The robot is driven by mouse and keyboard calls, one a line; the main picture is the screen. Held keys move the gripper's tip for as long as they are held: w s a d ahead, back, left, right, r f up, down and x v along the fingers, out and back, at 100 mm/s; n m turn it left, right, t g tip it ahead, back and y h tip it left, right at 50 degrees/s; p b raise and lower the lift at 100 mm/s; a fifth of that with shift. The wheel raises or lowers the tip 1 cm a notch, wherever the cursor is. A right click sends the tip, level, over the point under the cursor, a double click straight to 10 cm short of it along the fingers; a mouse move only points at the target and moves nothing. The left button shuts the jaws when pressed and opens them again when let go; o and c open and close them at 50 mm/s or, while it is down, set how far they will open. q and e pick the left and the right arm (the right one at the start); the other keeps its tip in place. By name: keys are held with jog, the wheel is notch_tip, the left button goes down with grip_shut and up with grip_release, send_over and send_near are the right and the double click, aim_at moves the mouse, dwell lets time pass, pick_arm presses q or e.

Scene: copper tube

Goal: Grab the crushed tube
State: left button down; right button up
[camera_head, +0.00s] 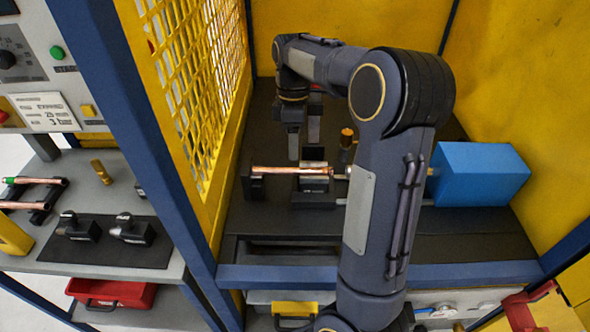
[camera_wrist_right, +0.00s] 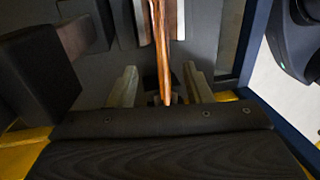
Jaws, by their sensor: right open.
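The copper tube (camera_head: 283,170) lies level inside the yellow enclosure. Its left end rests on a black support, and its right end is at a grey clamp block (camera_head: 313,182). In the right wrist view the tube (camera_wrist_right: 163,45) runs down the picture and narrows toward its lower end. My right gripper (camera_head: 303,138) is just behind the tube in the head view, fingers pointing down. In the wrist view the open fingers (camera_wrist_right: 162,88) stand on either side of the tube's line, with gaps visible. I cannot tell their exact height against it. My left gripper is not in view.
A blue box (camera_head: 480,174) stands right of the clamp. A yellow mesh guard (camera_head: 196,80) and blue post (camera_head: 130,120) bound the left side. Outside, a bench holds a rack with copper tubes (camera_head: 30,181) and black fixtures (camera_head: 130,229); a red bin (camera_head: 110,292) sits below.

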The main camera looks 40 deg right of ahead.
aim_at(293, 168)
jog(key=f, duration=0.3)
jog(key=s+a+f, duration=0.1)
jog(key=f, duration=0.1)
jog(key=shift+f+p, duration=0.3)
jog(key=shift+p, duration=0.05)
grip_shut()
